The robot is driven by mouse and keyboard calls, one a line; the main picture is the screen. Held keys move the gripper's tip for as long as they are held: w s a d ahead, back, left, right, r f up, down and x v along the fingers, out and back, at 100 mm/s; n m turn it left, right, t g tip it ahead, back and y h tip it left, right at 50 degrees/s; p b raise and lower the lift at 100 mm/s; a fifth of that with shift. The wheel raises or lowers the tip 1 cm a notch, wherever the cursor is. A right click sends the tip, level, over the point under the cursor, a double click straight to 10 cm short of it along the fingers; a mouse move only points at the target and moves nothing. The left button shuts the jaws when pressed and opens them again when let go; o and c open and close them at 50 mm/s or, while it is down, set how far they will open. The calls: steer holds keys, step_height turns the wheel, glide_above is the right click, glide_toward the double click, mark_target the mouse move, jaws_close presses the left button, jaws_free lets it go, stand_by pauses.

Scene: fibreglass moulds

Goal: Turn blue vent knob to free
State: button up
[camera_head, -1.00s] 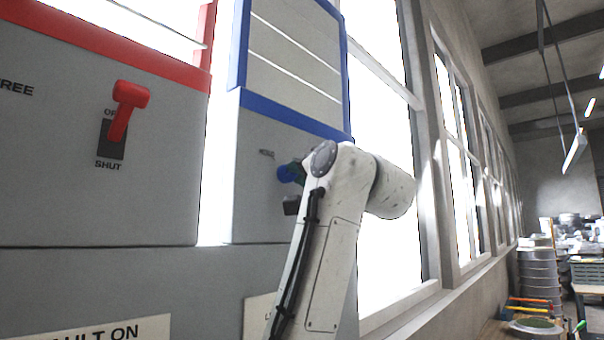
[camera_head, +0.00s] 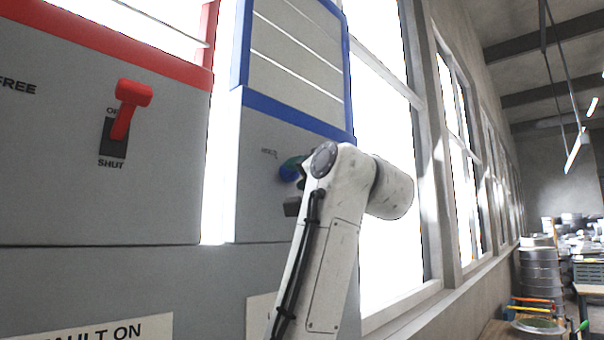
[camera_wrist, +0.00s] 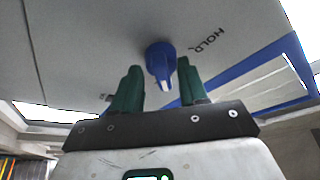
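The blue vent knob (camera_wrist: 160,62) sits on the grey panel front, with a pale mark on its near end. It lies between the two green fingers of my gripper (camera_wrist: 157,88) in the wrist view, with gaps showing at both sides. The fingers are open and I see no contact. The word HOLD is printed beside the knob, and the blue-edged panel (camera_wrist: 262,85) lies to the right. In the head view the knob (camera_head: 290,170) is partly hidden behind my arm. The grey panel (camera_head: 262,205) carries faint lettering left of the knob. A FREE label for this knob is not visible.
A red-edged cabinet (camera_head: 60,160) stands at left with a red lever (camera_head: 127,108) near a SHUT label. Bright windows (camera_head: 385,190) lie right of my arm. Stacked round tins (camera_head: 540,270) and a bench with tools stand far right.

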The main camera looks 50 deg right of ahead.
steer(key=shift+s, duration=0.15)
steer(key=b+v, duration=0.4)
steer(key=v, duration=0.6)
steer(key=shift+s+a+b, duration=0.15)
steer(key=shift+s+b, duration=0.1)
steer(key=shift+b, duration=0.05)
steer(key=shift+f, duration=0.1)
